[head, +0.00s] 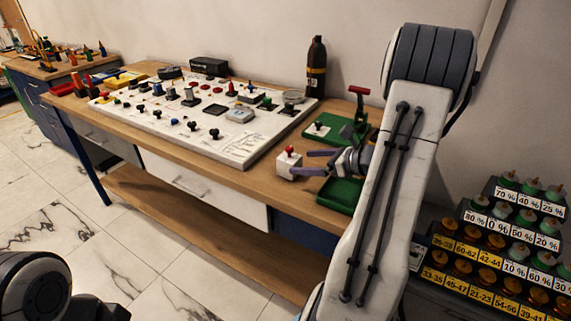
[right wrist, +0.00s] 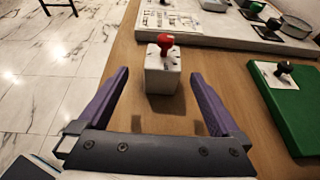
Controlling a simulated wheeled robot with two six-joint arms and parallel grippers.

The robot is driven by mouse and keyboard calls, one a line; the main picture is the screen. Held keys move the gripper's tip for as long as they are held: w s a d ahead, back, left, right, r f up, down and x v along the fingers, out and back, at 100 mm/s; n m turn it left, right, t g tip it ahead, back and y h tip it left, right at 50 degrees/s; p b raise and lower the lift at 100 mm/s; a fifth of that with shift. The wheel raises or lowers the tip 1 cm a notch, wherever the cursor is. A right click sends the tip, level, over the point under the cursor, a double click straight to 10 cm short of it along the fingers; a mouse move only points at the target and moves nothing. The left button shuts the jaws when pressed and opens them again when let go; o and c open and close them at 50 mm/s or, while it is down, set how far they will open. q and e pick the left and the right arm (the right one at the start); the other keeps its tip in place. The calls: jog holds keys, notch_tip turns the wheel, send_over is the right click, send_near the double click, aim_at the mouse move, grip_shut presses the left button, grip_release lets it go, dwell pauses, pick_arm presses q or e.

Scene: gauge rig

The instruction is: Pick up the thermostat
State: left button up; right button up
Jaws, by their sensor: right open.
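A small white box with a red knob on top (head: 287,165) stands upright on the wooden bench, near the front edge. It is likely the thermostat, but no label confirms this. It also shows in the right wrist view (right wrist: 162,78), straight ahead of my right gripper. My right gripper (head: 304,163) is open and empty. Its two purple fingers point at the box. In the right wrist view, the fingertips (right wrist: 159,76) lie on either side of the box, with gaps on both sides. My left gripper does not show, only part of my left arm at the lower left.
A white panel (head: 240,148) with many knobs and switches lies behind the box. A dark bottle (head: 316,67) stands at the back. Bare wood (right wrist: 125,60) lies left of the box.

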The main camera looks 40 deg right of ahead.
aim_at(289, 162)
jog(key=shift+x, duration=0.85)
jog(key=shift+f+x, duration=0.2)
jog(key=shift+x, duration=2.4)
jog(key=shift+d, duration=0.2)
jog(key=c, duration=1.4)
grip_shut()
jog(key=shift+r, duration=0.15)
